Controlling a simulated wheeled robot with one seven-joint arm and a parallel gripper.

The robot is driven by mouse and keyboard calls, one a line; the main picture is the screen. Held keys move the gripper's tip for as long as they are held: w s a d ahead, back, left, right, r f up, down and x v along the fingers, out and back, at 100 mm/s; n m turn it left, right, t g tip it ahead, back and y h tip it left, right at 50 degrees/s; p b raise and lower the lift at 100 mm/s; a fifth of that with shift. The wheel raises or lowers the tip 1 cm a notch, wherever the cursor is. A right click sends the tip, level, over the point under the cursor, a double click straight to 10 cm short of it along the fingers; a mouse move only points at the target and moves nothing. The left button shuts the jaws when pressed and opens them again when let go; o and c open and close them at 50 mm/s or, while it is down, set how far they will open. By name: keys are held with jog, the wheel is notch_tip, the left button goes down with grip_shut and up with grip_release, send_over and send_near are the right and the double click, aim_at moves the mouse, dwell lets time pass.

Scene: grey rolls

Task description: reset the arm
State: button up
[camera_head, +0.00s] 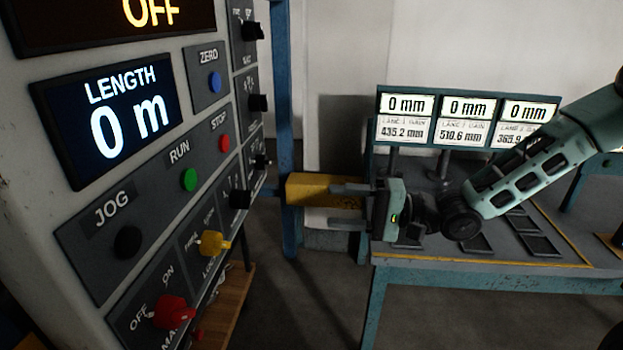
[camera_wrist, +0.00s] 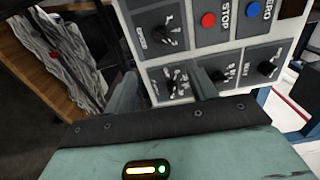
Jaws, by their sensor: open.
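My arm (camera_head: 545,160) reaches in from the right in the head view. My gripper (camera_head: 345,204) is at its left end, fingers pointing left toward the control panel. The fingers are apart with nothing seen between them. In the wrist view my gripper (camera_wrist: 165,90) shows two separate fingers in front of the panel's lower knobs. I cannot tell how far the fingertips are from the panel.
The control panel (camera_head: 150,215) fills the left, with a red switch (camera_head: 173,312), yellow switch (camera_head: 212,243), green button (camera_head: 189,180) and several black knobs. A blue post (camera_head: 285,120) and yellow beam (camera_head: 310,190) stand behind my gripper. A blue-framed table (camera_head: 480,275) with three displays (camera_head: 466,118) stands right.

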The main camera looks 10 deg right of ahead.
jog(key=s+a+f+n+g+h+b, duration=0.1)
jog(key=s+a+f+n+h, duration=0.15)
jog(key=f+h, duration=0.3)
jog(key=s+a+f+n+g+h+b, duration=0.1)
jog(key=s+f+n+g+h, duration=0.1)
jog(key=s+f+n+h, duration=0.3)
jog(key=s+r+n+g+h+b, duration=0.1)
jog(key=s+r+n+g+h, duration=0.2)
jog(key=s, duration=1.4)
notch_tip(320, 180, up, 5)
jog(key=n+h, duration=0.1)
jog(key=h, duration=0.2)
jog(key=shift+s+d+f, duration=0.15)
jog(key=shift+d, duration=0.05)
jog(key=shift+n, duration=0.25)
